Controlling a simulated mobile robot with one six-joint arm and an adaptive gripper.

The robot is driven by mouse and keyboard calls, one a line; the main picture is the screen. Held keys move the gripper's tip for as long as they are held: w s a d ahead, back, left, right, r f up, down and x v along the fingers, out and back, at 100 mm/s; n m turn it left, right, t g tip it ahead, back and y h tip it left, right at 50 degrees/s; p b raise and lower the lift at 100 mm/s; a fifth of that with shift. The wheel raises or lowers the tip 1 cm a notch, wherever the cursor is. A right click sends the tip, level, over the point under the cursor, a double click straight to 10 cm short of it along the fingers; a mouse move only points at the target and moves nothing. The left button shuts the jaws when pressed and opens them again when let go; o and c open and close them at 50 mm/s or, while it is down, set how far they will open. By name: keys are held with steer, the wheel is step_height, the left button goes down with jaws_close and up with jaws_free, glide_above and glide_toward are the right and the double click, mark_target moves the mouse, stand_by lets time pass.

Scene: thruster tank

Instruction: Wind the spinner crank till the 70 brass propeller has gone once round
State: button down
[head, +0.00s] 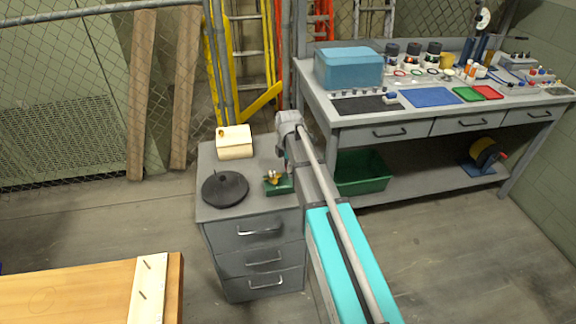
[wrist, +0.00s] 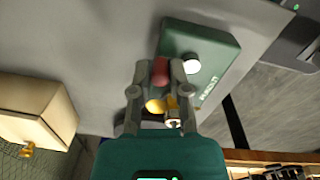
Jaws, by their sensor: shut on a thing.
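The spinner is a small green box (wrist: 212,58) with printed lettering and a white round button (wrist: 192,66), seen at the top of the wrist view. In the head view the green base (head: 283,187) sits on the grey drawer cabinet, partly hidden by my arm. The brass propeller (head: 272,177) shows above it; brass parts (wrist: 155,105) also show between my fingers in the wrist view. My gripper (wrist: 159,72) is shut on a red knob (wrist: 160,77), apparently the crank's handle. The rest of the crank is hidden. The propeller's "70" marking is not legible.
On the cabinet top (head: 262,165) stand a dark round disc (head: 225,188) and a cream box (head: 235,142), both left of the spinner. A workbench (head: 360,116) with tools stands behind right, a wooden table (head: 80,295) front left. Floor between is clear.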

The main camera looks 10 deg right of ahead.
steer(key=c, duration=0.6)
jaws_free()
steer(key=shift+d+m, duration=0.1)
steer(key=shift+m, duration=0.3)
